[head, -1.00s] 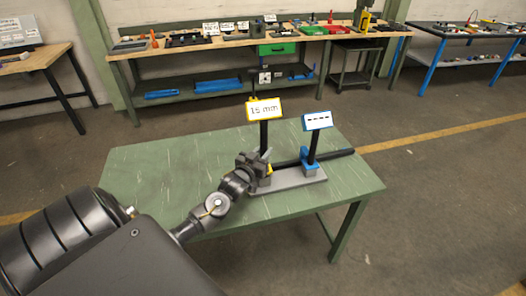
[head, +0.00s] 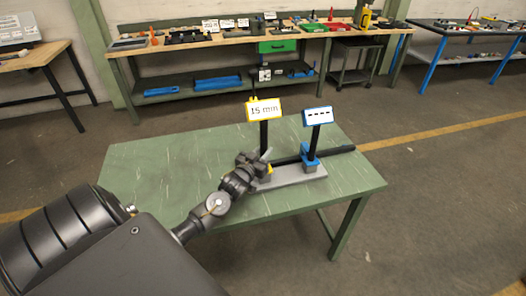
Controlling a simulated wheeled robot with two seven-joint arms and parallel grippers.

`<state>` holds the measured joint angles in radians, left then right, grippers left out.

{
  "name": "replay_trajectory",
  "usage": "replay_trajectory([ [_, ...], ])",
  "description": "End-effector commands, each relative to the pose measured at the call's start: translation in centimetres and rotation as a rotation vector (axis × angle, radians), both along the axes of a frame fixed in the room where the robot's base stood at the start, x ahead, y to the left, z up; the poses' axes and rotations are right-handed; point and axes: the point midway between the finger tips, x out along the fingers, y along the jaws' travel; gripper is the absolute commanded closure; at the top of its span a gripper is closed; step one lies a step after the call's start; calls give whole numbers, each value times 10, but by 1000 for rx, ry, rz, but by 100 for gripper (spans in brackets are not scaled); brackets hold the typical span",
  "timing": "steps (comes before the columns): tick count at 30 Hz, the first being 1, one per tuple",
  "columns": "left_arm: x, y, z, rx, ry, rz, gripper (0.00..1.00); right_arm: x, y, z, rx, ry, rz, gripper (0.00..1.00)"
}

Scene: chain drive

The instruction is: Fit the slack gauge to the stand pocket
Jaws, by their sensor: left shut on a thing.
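A grey stand (head: 300,177) lies on the green table. A yellow-framed sign reading "15 mm" (head: 264,109) stands on a black post at its left end. A blue-framed sign with dashes (head: 318,116) stands on a black post with a blue block (head: 310,158) at its right end. My left gripper (head: 262,165) is at the stand's left end, shut, by a small yellow part (head: 269,169). I take what it holds to be the slack gauge, mostly hidden by the gripper. The pocket and how the gauge sits in it cannot be made out. My right gripper is not in view.
The green table (head: 150,165) is clear at the left and front right. A workbench (head: 200,75) with tools stands at the back, beyond open floor.

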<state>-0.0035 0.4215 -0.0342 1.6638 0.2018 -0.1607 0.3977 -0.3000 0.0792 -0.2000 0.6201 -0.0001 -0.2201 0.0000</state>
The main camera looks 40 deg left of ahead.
Motion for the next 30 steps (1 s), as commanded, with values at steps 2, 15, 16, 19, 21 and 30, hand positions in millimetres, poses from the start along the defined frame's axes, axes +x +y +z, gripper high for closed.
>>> replay_trajectory([
  [2,1,1,3,1,-12,1,100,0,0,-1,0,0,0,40],
  [15,1,1,-3,1,-10,0,57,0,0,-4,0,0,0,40],
  [16,1,0,-3,2,-9,0,53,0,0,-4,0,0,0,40],
  [19,1,0,-5,1,-6,0,50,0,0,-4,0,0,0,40],
  [21,0,0,-5,1,-5,0,50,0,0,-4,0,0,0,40],
  [30,-18,-4,-12,-1,5,-1,50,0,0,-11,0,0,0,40],
])
